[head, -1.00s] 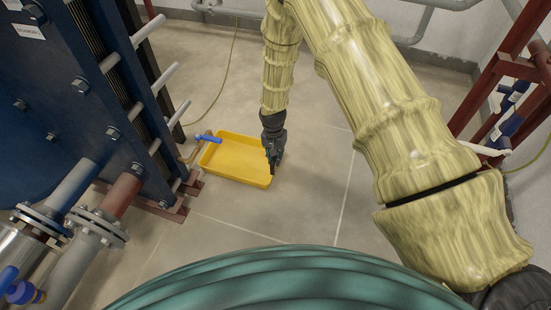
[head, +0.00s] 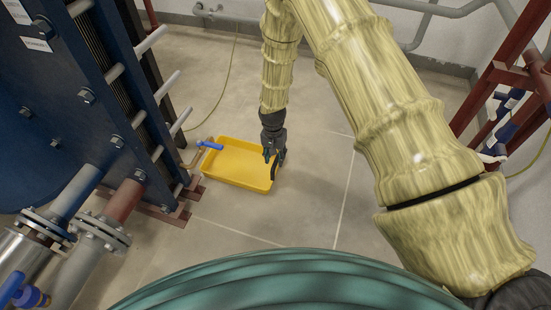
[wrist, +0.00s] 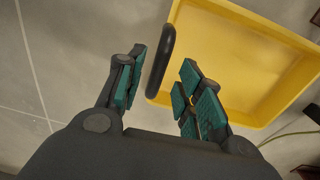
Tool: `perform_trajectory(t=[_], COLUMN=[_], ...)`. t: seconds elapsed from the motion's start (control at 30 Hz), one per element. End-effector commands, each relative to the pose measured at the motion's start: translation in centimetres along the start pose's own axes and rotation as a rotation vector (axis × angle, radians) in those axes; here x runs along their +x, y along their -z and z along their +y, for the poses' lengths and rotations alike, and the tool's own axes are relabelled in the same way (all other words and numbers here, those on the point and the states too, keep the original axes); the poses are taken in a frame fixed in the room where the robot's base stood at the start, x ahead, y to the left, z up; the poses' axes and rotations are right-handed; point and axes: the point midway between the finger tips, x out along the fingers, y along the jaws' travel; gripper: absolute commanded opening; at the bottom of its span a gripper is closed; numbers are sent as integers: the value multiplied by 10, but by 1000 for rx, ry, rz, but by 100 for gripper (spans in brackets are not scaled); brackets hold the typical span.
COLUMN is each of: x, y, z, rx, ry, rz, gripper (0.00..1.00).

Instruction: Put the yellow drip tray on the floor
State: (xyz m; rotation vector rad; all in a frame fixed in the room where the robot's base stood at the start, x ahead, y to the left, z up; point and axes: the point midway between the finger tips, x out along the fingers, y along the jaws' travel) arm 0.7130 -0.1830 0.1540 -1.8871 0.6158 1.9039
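The yellow drip tray (head: 238,165) lies flat on the floor beside the foot of the blue plate exchanger, and it looks empty. It fills the upper right of the wrist view (wrist: 240,60). A black bar handle (wrist: 161,62) stands at its near edge. My gripper (head: 274,158) is at the tray's right side in the head view. In the wrist view my gripper (wrist: 158,84) is open. Its green-padded fingers are apart, one on each side of the handle's line, and no contact with the handle shows.
The blue plate exchanger (head: 95,90) with its pipes stands at the left. A blue-handled valve (head: 210,145) sticks out over the tray's left edge. A red frame (head: 500,85) stands at the right. A thin hose (head: 225,85) lies behind the tray. Floor (head: 310,200) right of the tray is clear.

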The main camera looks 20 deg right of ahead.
Motion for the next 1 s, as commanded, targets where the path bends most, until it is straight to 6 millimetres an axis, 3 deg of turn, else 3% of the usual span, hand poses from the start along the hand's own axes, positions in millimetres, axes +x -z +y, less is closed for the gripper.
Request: perform_trajectory(t=[0.03,0.2,0.5,0.83,1.0], x=[-16,-44,-79,-81,-51], y=[0,0,0,-3,-35], z=[0,0,0,3,33], rx=[0,-1,0,-4,-60], ry=[1,0,0,-1,5], rz=[1,1,0,-3,-13], gripper=[36,36,36,36,36])
